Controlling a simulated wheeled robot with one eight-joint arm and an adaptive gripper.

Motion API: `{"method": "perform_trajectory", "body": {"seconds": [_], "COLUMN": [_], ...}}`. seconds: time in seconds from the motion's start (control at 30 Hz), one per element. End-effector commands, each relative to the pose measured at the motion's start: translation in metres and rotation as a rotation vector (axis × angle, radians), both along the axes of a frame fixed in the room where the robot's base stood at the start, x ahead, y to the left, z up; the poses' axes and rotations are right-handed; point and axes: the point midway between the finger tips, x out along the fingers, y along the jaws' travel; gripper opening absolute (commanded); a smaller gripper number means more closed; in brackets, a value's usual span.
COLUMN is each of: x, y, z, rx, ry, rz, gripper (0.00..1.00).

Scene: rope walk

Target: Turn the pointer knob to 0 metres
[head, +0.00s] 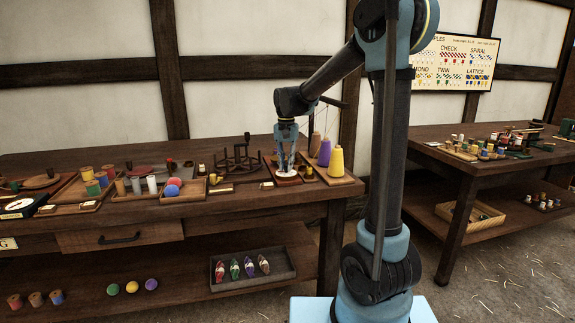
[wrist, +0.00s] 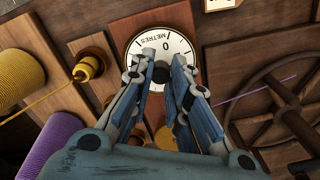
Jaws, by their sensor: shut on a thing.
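The dial (wrist: 182,44) is a round white face marked METRES, with a 0 near its rim and tick marks around it. It is set in a brown wooden board on the bench. The dark pointer knob (wrist: 161,75) sits at its middle, between my fingertips. My gripper (wrist: 162,68) points down over the dial and is shut on the knob. The fingers cover much of the face, and I cannot tell where the pointer points. In the head view, my gripper (head: 286,165) is over the white dial (head: 287,174) near the bench's right end.
Yellow (head: 336,160) and purple (head: 324,153) thread cones stand close right of the dial. A dark spoked wheel (wrist: 285,115) lies close by on the other side. A brass guide (wrist: 88,66) carries yellow thread. The bench (head: 200,220) holds trays and spools leftward.

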Motion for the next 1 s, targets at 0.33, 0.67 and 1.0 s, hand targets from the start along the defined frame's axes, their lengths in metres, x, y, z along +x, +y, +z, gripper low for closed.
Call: {"method": "perform_trajectory", "body": {"seconds": [0.33, 0.67, 1.0], "x": [0.002, 0.001, 0.002], "y": [0.001, 0.000, 0.000], "z": [0.001, 0.001, 0.042], "rx": [0.001, 0.001, 0.001], "ry": [-0.004, -0.002, -0.001], "rz": [0.000, 0.000, 0.000], "gripper": [0.37, 0.37, 0.37]}}
